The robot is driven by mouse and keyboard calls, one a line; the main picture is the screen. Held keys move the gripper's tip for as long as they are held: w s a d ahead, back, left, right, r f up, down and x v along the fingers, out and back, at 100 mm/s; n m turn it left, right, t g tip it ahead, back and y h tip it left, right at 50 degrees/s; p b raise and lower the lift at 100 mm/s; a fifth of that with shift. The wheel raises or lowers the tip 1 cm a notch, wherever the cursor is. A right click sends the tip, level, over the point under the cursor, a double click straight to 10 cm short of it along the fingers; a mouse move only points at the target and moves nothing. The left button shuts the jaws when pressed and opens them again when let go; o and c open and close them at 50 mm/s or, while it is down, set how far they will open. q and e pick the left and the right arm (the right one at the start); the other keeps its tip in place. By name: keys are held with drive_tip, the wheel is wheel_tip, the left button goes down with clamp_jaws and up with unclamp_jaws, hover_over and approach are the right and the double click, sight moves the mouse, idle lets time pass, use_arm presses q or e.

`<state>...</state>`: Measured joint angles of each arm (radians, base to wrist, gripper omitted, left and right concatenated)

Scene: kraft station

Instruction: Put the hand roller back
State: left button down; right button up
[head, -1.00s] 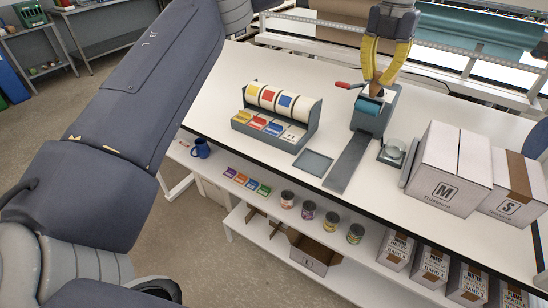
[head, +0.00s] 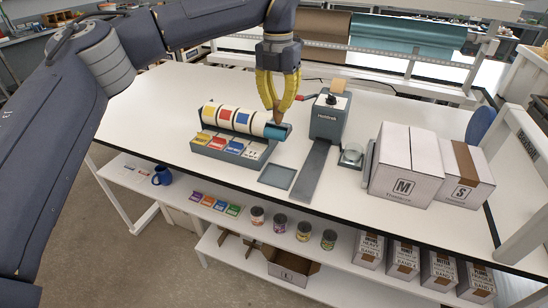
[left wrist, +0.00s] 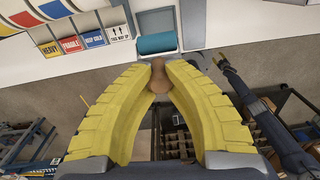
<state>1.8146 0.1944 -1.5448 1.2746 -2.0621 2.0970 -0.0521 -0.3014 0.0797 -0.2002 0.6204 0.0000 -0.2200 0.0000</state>
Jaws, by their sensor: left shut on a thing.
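The hand roller has a teal drum (head: 275,131) and a brown wooden handle. My left gripper (head: 278,110) is shut on the handle, with the drum hanging below its yellow fingers. In the head view the drum overlaps the right end of the label dispenser (head: 228,150); contact is unclear. In the left wrist view the teal drum (left wrist: 157,44) lies beyond the fingertips, in front of a small grey tray (left wrist: 155,22) and right of the labels. The same flat tray (head: 277,177) looks empty in the head view.
A grey tape dispenser (head: 328,118) with a long flat plate (head: 312,172) stands right of the roller. Cans and a blue mug (head: 163,176) are on the lower shelf. The table's left part is clear.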

sight(278, 123)
use_arm(q)
wheel_tip(278, 123, down, 16)
drive_tip(key=shift+r, duration=0.2)
idle(0.5)
drive_tip(key=shift+f, duration=0.1)
drive_tip(key=c, duration=1.5)
unclamp_jaws()
drive_tip(key=shift+f, duration=0.1)
wheel_tip(278, 123, up, 12)
drive_tip(key=shift+a+r, duration=0.1)
drive_tip(key=shift+r, duration=0.05)
